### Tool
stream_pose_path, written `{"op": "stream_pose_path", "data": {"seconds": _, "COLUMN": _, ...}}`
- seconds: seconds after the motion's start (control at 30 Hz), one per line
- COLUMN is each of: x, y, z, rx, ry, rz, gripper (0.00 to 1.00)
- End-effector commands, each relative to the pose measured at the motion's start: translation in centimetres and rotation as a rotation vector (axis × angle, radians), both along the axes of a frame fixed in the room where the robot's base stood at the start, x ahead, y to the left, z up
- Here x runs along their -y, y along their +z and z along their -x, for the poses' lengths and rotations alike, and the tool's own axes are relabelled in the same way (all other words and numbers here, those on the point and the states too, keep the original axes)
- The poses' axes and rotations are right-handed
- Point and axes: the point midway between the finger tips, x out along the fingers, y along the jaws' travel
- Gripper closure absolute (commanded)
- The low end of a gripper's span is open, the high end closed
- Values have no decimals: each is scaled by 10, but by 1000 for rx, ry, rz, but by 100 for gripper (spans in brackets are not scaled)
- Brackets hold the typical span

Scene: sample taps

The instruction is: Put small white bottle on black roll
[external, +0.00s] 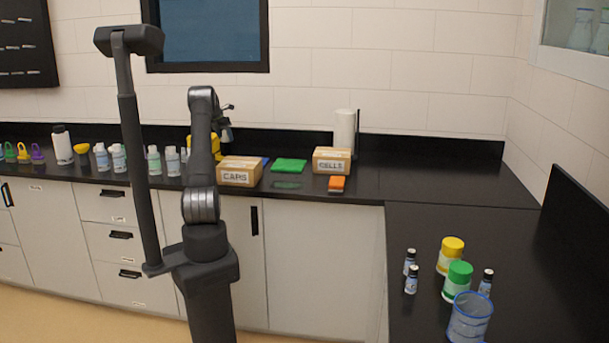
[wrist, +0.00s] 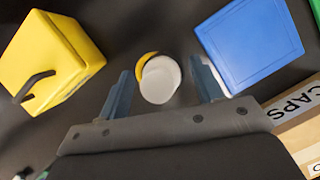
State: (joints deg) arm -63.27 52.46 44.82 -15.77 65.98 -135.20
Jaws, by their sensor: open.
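My gripper (wrist: 163,82) is open in the wrist view, with one finger on each side of a round white top (wrist: 161,82). This may be the small white bottle seen from above. A yellow crescent (wrist: 147,59) shows along its upper left edge; I cannot tell whether it is part of the same thing. I cannot tell whether the fingers touch it. In the external view my gripper (external: 225,134) is above the back counter, partly behind my arm. Several white bottles (external: 119,158) with bluish labels stand left of it. I cannot make out a black roll in either view.
A yellow box (wrist: 52,62) with a black handle lies left of the fingers and a blue square object (wrist: 248,45) lies right. The CAPS box (external: 239,172) and CELLS box (external: 331,160) stand on the back counter. The counter right of them (external: 430,180) is clear.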

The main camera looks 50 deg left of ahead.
Motion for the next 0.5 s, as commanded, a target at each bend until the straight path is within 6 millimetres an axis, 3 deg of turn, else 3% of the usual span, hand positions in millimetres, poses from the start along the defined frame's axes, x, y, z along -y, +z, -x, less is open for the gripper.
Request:
{"op": "stream_pose_path", "data": {"seconds": 0.17, "x": 3, "y": 23, "z": 8, "rx": 2, "ry": 1, "rz": -4, "gripper": 40}}
{"op": "stream_pose_path", "data": {"seconds": 0.5, "x": 13, "y": 89, "z": 33, "rx": 1, "ry": 1, "rz": -3, "gripper": 40}}
